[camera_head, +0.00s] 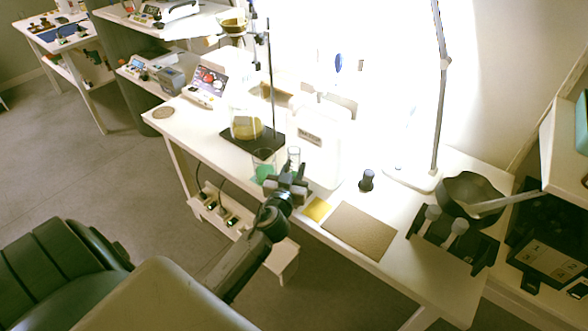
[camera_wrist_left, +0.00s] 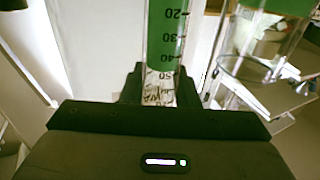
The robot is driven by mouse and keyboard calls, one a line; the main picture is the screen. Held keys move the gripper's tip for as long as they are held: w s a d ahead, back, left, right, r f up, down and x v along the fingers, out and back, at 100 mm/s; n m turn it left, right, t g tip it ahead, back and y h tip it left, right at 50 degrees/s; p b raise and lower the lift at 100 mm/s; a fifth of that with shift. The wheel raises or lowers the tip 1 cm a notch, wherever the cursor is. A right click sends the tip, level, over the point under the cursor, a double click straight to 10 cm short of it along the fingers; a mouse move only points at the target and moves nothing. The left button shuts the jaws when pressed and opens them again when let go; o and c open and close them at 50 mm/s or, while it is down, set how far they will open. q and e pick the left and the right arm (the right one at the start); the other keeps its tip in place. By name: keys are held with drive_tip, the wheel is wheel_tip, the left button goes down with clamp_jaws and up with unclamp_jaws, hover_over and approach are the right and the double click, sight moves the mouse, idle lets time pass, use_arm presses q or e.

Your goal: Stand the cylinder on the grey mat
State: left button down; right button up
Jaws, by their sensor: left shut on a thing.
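A clear graduated cylinder (camera_head: 293,155) stands up out of my left gripper (camera_head: 289,177) over the table's front edge. In the left wrist view the left gripper (camera_wrist_left: 160,88) has its fingers on either side of the cylinder (camera_wrist_left: 166,35), shut on it. Its scale marks show, with green behind or inside the glass. The mat (camera_head: 358,231), brownish grey and flat, lies bare on the table to the right of the gripper. The cylinder's lower end is hidden by the gripper in the head view. My right gripper is in neither view.
A beaker with green contents (camera_head: 263,168) stands just left of the gripper. A yellow pad (camera_head: 318,209) lies beside the mat. A dark small bottle (camera_head: 366,180) stands behind it. A black rack (camera_head: 453,240) and a dark bowl (camera_head: 470,192) stand to the right.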

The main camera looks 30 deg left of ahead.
use_arm(q)
drive_tip(key=c, duration=1.1)
unclamp_jaws()
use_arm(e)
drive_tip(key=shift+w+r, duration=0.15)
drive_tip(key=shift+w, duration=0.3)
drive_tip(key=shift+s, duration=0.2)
